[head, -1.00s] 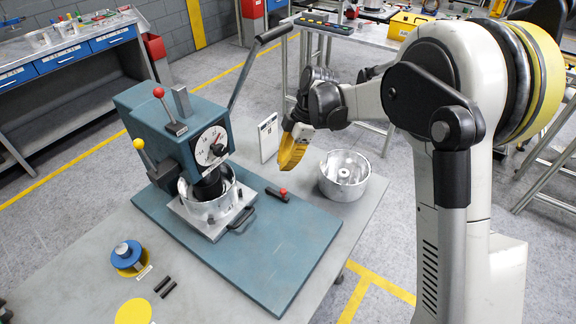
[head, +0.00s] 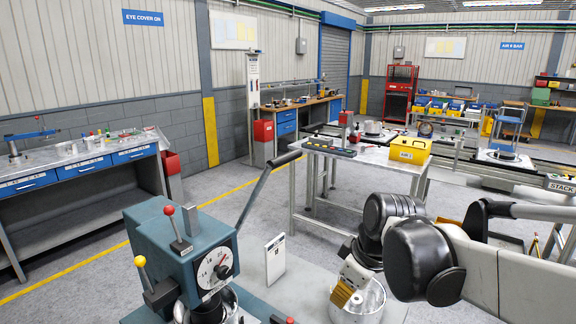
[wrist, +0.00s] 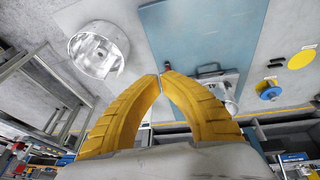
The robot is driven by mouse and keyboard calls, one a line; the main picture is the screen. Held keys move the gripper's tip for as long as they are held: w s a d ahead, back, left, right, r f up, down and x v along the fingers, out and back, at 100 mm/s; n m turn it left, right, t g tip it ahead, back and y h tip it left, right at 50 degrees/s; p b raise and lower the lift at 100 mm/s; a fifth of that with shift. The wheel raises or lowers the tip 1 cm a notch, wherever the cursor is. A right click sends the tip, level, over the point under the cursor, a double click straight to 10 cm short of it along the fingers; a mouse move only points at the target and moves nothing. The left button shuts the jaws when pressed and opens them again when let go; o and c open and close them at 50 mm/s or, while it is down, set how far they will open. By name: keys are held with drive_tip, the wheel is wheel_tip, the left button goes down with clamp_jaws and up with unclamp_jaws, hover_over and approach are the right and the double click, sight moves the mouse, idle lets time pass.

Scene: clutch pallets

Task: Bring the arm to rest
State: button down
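My gripper (head: 343,294) shows in the head view at the lower right of centre, beside and partly in front of a round silver housing (head: 368,306). In the wrist view its yellow fingers (wrist: 160,76) curve together and their tips meet, with nothing seen between them. The silver housing (wrist: 98,48) lies left of the fingers there, apart from them. My arm reaches in from the right side of the head view.
A blue-grey press (head: 185,250) with a long lever stands left of my gripper on a grey table. A blue plate (wrist: 190,35) lies under the press. A steel table (head: 375,157) with a yellow box (head: 410,150) stands behind. Open floor lies left.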

drive_tip(key=s+d+f+m+t+h+b, duration=0.1)
drive_tip(key=s+d+m+t, duration=0.1)
drive_tip(key=s+d+m, duration=0.2)
drive_tip(key=s+d+f+m+t+h+b, duration=0.1)
drive_tip(key=s+d+f+m, duration=0.1)
drive_tip(key=s+m, duration=0.4)
drive_tip(key=s+d, duration=0.1)
drive_tip(key=s, duration=0.2)
drive_tip(key=shift+d+f+t, duration=0.25)
drive_tip(key=shift+d+t, duration=0.15)
drive_tip(key=shift+s, duration=0.1)
